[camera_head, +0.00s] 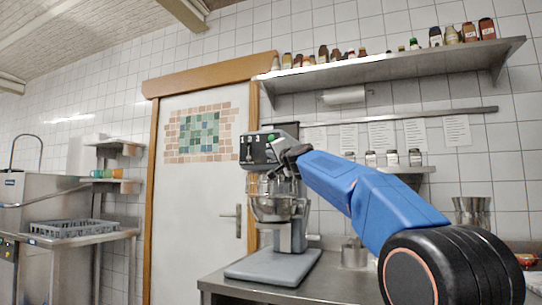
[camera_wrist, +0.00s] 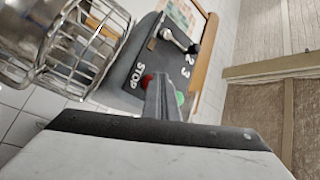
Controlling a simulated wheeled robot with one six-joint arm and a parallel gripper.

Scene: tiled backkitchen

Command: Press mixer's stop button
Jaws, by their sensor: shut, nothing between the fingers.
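The mixer (camera_head: 265,270) stands on the steel counter, with a grey head, wire bowl guard and metal bowl. Its control panel (camera_head: 258,149) faces the room; my gripper (camera_head: 284,158) is at the panel's right part and hides some of it. In the wrist view, the red stop button (camera_wrist: 146,79) shows beside the white STOP lettering, partly covered by my fingers. My shut, empty gripper (camera_wrist: 162,80) has its tips right at the red button, with the green button (camera_wrist: 180,98) on the other side. I cannot tell whether the tips touch the red button.
The wire guard (camera_wrist: 90,40) and a black speed lever (camera_wrist: 178,40) with numbers are near the fingers. A wall shelf (camera_head: 400,66) with jars hangs above my arm. A metal container (camera_head: 354,255) stands on the counter (camera_head: 325,280) right of the mixer. A door (camera_head: 195,210) is behind.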

